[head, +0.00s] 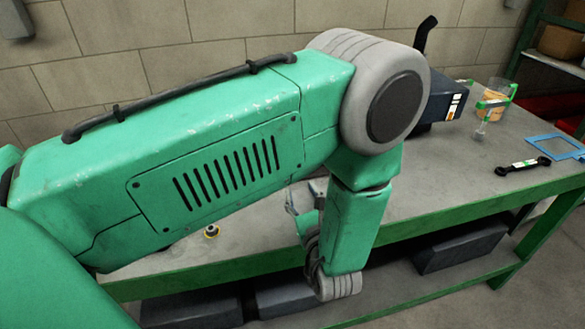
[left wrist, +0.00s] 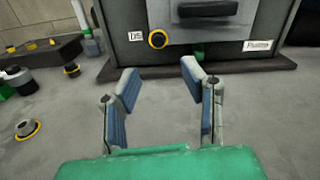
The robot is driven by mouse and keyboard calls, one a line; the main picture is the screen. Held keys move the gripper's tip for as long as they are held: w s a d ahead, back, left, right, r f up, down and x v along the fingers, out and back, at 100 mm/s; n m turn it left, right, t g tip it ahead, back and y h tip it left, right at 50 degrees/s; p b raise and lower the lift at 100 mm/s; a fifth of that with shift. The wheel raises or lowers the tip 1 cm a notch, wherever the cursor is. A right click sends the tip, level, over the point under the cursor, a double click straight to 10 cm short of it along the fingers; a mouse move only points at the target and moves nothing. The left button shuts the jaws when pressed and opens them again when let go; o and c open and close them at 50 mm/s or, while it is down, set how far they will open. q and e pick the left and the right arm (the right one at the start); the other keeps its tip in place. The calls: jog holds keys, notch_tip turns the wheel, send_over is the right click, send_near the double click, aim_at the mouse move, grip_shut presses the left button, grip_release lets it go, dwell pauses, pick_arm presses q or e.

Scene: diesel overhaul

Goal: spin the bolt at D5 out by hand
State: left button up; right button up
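In the left wrist view, the bolt at D5 (left wrist: 157,39) is a dark round head with a yellow ring, on the front of a dark block (left wrist: 128,58). The white D5 label (left wrist: 135,36) is just left of it. My left gripper (left wrist: 158,75) is open and empty, its blue-padded fingers spread on the near side of the bolt, with a gap to it. In the head view, my left gripper (head: 293,203) is small and partly covered by my arm. The bolt at D5 is hidden there. My right gripper is in neither view.
A yellow-ringed part (head: 212,231) lies on the workbench (head: 440,180). A dark tray (left wrist: 40,50) stands left of the block. A black wrench-like tool (head: 522,166), a blue frame (head: 556,146) and a clear container (head: 491,98) are at the right. Bench space before the block is clear.

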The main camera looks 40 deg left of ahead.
pick_arm(q)
jog(key=b+x, duration=0.1)
jog(key=x, duration=0.4)
jog(key=b+x, duration=0.1)
jog(key=x, duration=0.4)
jog(key=shift+s+a+f+b, duration=0.1)
jog(key=shift+s+f+b, duration=0.1)
jog(key=shift+b, duration=0.15)
jog(key=shift+w+r, duration=0.15)
jog(key=shift+w, duration=0.1)
jog(key=shift+a, duration=0.15)
grip_shut()
